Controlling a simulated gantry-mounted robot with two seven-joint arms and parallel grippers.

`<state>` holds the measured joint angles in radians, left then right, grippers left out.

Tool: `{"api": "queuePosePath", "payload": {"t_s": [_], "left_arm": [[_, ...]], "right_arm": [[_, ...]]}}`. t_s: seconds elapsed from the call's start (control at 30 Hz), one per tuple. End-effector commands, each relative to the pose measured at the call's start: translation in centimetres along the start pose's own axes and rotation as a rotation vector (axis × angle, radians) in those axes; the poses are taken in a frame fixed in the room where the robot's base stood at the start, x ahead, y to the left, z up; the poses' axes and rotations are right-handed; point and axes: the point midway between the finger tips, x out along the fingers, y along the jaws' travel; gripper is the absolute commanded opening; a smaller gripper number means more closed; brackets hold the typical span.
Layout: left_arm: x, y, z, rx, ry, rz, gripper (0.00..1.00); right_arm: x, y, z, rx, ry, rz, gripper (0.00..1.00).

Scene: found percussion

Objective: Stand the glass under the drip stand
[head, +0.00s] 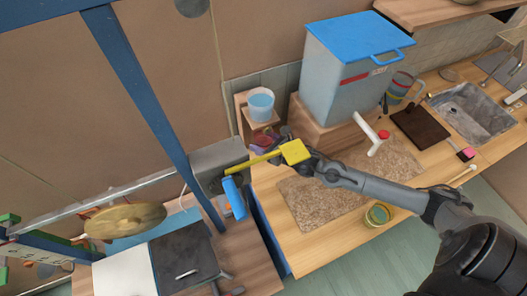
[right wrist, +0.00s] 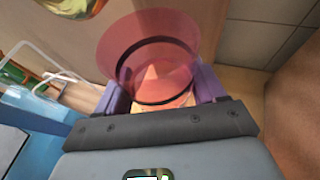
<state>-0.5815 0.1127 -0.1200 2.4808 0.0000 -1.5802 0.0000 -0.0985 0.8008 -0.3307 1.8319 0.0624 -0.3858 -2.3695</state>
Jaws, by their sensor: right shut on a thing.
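A pink see-through glass (right wrist: 150,60) is between the purple fingers of my right gripper (right wrist: 165,100), which is shut on it. In the head view the glass (head: 263,138) shows small and partly hidden behind my right gripper (head: 274,141). The wooden drip stand (head: 242,108) has a clear cup of pale blue liquid (head: 260,104) on its upper shelf. The glass is below that shelf, low at the stand. I cannot tell whether its base touches the wood. My left gripper is not in view.
A yellow bar (head: 252,161) and blue cylinder (head: 234,197) are close to my right gripper. A grey tank with a blue lid (head: 345,65) stands behind it on a wooden block. A speckled mat (head: 310,205), a striped cup (head: 378,214) and a sink (head: 470,110) are to the right.

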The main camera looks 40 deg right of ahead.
Motion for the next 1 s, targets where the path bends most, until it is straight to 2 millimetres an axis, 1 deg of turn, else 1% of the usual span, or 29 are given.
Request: {"api": "queuePosePath", "payload": {"t_s": [0.03, 0.33, 0.57, 0.7, 1.0], "left_arm": [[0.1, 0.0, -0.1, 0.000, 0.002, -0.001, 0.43], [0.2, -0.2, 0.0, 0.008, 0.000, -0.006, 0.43], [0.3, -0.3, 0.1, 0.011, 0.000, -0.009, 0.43], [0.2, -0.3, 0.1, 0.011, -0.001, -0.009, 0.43], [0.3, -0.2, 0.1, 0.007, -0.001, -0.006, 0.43]], "right_arm": [[0.2, 0.2, -1.1, 0.004, 0.008, 0.001, 0.25], [0.9, 0.1, -2.8, 0.002, 0.004, 0.001, 0.25], [1.9, 0.2, -5.4, 0.002, 0.005, 0.000, 0.25], [2.4, 0.1, -5.7, 0.000, 0.003, 0.001, 0.25], [2.5, 0.0, -5.9, -0.001, 0.003, 0.001, 0.25]]}}
